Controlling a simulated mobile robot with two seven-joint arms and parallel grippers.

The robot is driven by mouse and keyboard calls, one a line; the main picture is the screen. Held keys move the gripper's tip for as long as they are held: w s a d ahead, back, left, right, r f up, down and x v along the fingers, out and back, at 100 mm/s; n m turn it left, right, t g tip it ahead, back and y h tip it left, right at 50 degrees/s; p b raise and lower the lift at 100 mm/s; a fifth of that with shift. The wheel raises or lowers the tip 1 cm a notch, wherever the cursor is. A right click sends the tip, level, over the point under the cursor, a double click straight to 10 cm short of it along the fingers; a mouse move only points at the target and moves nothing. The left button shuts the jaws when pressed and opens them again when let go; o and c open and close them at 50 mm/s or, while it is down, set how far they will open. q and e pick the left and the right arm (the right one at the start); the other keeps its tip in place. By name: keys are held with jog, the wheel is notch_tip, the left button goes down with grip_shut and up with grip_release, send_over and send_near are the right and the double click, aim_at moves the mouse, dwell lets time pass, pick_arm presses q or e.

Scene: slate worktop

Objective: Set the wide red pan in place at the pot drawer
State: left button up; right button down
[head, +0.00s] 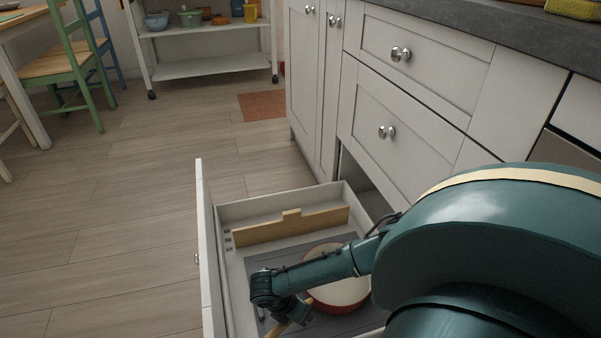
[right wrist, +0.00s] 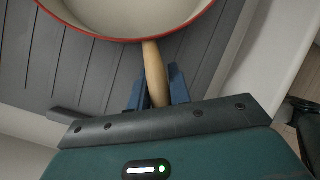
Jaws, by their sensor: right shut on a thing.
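The wide red pan (head: 350,291) has a cream inside and a wooden handle. It is within the open pot drawer (head: 236,208), over the grey ribbed floor liner. I cannot tell whether its base touches the liner. In the right wrist view the pan (right wrist: 130,16) shows at the top, and the handle runs down between the fingers of the right gripper (right wrist: 156,92). My arm hides part of the pan in the head view. My left gripper is not in view.
A wooden divider (head: 290,226) stands across the far part of the drawer. Cabinet fronts with round knobs (head: 388,131) rise on the right under the slate worktop (head: 500,27). Open floor (head: 110,220) lies to the left. A white shelf cart (head: 205,68) and chairs stand farther back.

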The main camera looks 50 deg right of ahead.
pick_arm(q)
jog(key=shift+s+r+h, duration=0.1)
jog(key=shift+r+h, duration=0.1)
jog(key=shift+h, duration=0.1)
pick_arm(e)
jog(key=shift+f, duration=0.1)
jog(key=c, duration=1.2)
grip_release()
jog(key=shift+a+r, duration=0.1)
jog(key=shift+r, duration=0.15)
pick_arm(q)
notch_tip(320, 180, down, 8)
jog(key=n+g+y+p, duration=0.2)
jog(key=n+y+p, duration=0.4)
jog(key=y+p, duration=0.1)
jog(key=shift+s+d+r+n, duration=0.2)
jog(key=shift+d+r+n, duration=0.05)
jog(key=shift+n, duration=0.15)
pick_arm(e)
jog(key=v, duration=1.2)
jog(key=shift+r, duration=0.3)
jog(key=shift+w+a, duration=0.1)
jog(key=shift+w, duration=0.05)
